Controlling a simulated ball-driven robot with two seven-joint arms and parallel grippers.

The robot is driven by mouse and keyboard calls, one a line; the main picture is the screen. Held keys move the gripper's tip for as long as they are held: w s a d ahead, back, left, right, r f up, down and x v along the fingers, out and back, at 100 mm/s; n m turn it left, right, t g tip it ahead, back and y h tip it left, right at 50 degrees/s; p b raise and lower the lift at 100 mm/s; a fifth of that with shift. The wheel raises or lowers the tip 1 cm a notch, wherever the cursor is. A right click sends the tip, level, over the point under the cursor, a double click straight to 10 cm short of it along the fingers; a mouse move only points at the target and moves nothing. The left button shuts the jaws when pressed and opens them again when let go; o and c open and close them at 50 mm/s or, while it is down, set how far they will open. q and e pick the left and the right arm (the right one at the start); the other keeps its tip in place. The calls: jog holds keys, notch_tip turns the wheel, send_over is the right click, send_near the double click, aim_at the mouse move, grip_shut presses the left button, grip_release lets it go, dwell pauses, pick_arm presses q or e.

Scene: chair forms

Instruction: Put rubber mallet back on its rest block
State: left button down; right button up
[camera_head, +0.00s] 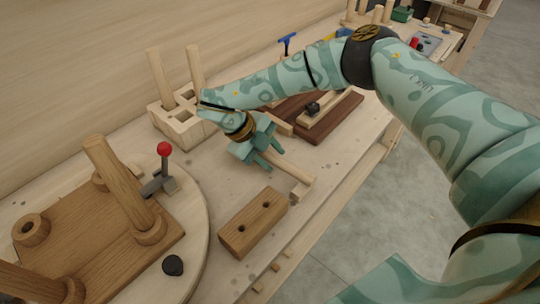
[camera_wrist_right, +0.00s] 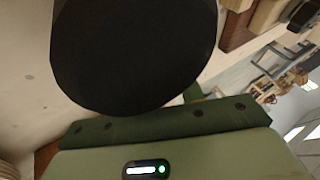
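My right gripper (camera_head: 266,160) is low over the bench, with two teal fingers pointing down and to the right. A pale wooden bar (camera_head: 292,170) runs out from beside the fingers. I cannot tell whether the fingers touch it. In the right wrist view a large black round thing (camera_wrist_right: 135,50), likely the rubber mallet's head, fills the space in front of my green palm (camera_wrist_right: 160,155). The fingers' grip is hidden there. A small pale block (camera_head: 301,191) is at the bar's end; I cannot tell whether it is the rest block. My left gripper is out of view.
A brown block with two holes (camera_head: 252,224) lies near the bench's front edge. A slotted wooden holder (camera_head: 172,122) with upright pegs stands behind. A chair seat with legs (camera_head: 95,240) and a red-knobbed clamp (camera_head: 164,150) is at left. A dark board (camera_head: 325,122) lies beyond the gripper.

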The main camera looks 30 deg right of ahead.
jog(key=shift+s+a+f, duration=0.2)
jog(key=shift+f, duration=0.05)
jog(key=shift+r, duration=0.1)
